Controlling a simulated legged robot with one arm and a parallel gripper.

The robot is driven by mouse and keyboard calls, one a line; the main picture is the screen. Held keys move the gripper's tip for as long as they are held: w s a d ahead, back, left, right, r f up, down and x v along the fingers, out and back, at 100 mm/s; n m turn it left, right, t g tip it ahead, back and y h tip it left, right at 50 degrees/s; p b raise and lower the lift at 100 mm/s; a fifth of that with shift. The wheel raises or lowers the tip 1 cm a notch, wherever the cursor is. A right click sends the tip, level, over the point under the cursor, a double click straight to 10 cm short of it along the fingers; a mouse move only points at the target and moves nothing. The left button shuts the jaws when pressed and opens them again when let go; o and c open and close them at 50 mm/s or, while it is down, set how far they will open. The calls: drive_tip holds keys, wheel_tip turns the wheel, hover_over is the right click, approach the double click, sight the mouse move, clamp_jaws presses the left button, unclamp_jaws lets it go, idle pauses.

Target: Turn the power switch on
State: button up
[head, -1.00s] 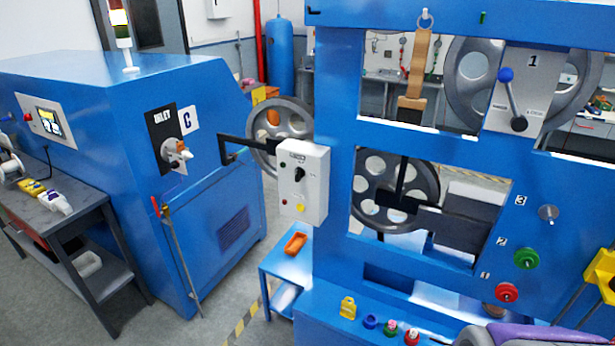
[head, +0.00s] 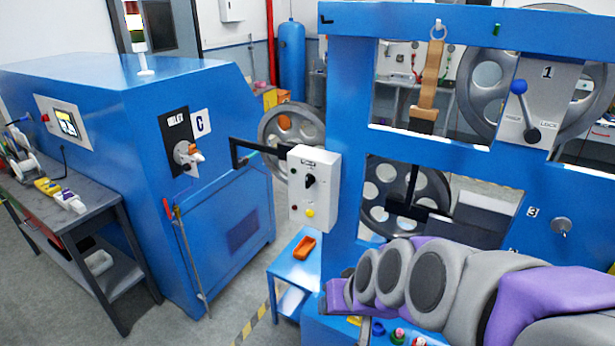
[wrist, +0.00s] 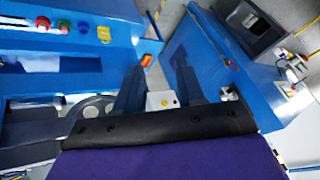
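A white control box (head: 314,190) hangs on a black bracket at the left side of the blue frame. It carries a black rotary knob (head: 309,181), which looks like the power switch, a small green button above it, and red and yellow buttons below. The knob's exact setting is too small to read. My arm reaches in from the lower right in the head view, below and right of the box; its fingers are not clear there. In the wrist view, my gripper (wrist: 160,80) has two dark fingers spread apart. Part of the white box (wrist: 162,100) shows between them, apparently beyond the fingertips.
The blue frame (head: 342,120) with large grey wheels stands right of the box. A blue machine (head: 105,110) and a grey bench (head: 80,213) stand left. Grey floor is free between them.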

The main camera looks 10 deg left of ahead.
drive_tip(key=w+a+r+m+t+y+p, duration=0.1)
drive_tip(key=w+a+r+t, duration=0.3)
drive_tip(key=w+a, duration=0.55)
drive_tip(key=w+a+r+m+t+p, duration=0.1)
drive_tip(key=w+a+r+t, duration=0.25)
drive_tip(key=w+a, duration=0.6)
drive_tip(key=m+t+h+p, duration=0.1)
drive_tip(key=m+t+h, duration=0.45)
drive_tip(key=h, duration=0.55)
approach(306, 177)
drive_tip(key=shift+n, duration=0.35)
drive_tip(key=x, duration=0.8)
drive_tip(key=shift+w+d+b, duration=0.1)
drive_tip(key=shift+w+b, duration=0.15)
drive_tip(key=shift+b, duration=0.1)
clamp_jaws()
